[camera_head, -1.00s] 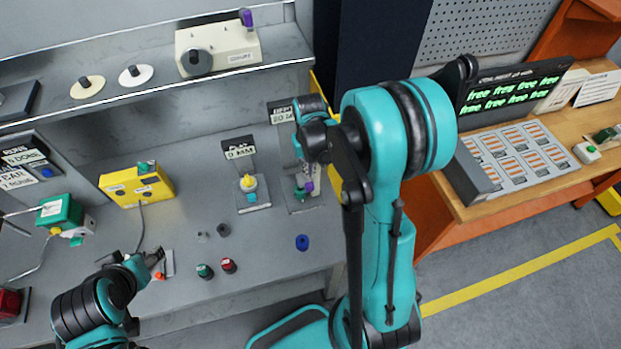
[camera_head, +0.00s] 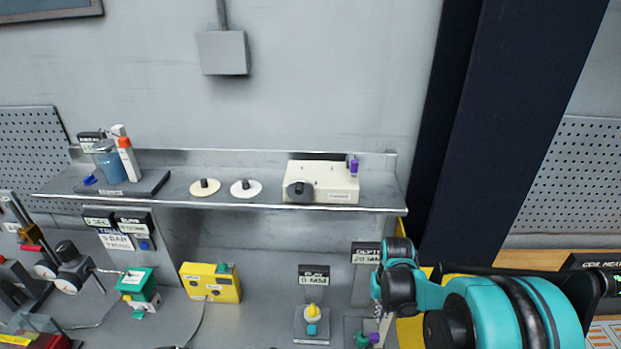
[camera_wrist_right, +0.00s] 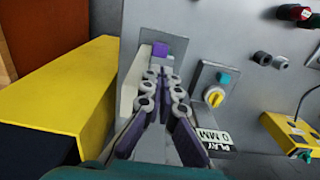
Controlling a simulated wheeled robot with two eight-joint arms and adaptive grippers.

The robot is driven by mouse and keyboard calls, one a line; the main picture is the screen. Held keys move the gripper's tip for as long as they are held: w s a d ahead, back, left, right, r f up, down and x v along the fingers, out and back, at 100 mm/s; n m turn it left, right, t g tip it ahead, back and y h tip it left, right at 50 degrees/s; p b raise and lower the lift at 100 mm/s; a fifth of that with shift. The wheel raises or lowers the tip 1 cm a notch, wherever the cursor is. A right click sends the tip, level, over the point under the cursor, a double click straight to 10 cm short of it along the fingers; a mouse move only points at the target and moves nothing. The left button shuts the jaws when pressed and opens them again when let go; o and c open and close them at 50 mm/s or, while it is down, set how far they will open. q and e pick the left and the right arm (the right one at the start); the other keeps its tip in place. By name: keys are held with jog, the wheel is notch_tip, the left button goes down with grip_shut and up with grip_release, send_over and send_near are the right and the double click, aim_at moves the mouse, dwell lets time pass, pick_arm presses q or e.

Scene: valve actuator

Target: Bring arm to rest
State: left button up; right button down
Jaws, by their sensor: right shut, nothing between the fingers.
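My right arm (camera_head: 510,312) comes in at the lower right of the head view, teal and black. Its gripper (camera_head: 379,312) points down over the right end of the bench, largely hidden behind the wrist. In the right wrist view the two fingers (camera_wrist_right: 162,78) are closed together with nothing between them. They hang over the depth station, whose purple part (camera_wrist_right: 160,49) shows just beyond the tips; its green and purple piece (camera_head: 367,340) also shows at the head view's bottom edge. I cannot tell whether they touch. My left gripper is out of view.
The play station with a yellow knob (camera_head: 312,312) stands beside the right gripper. A yellow box (camera_head: 210,283) and green box (camera_head: 138,285) are farther left. A shelf (camera_head: 250,204) with a cream box (camera_head: 320,182) runs behind. A dark column (camera_head: 500,110) rises at right.

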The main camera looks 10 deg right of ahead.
jog(key=s+a+f+n+t+b, duration=0.2)
jog(key=s+a+f+t+b, duration=0.5)
jog(key=b, duration=1.6)
jog(key=s+a+f, duration=0.3)
jog(key=s, duration=0.1)
jog(key=shift+a+f+n, duration=0.2)
jog(key=shift+a+n, duration=0.1)
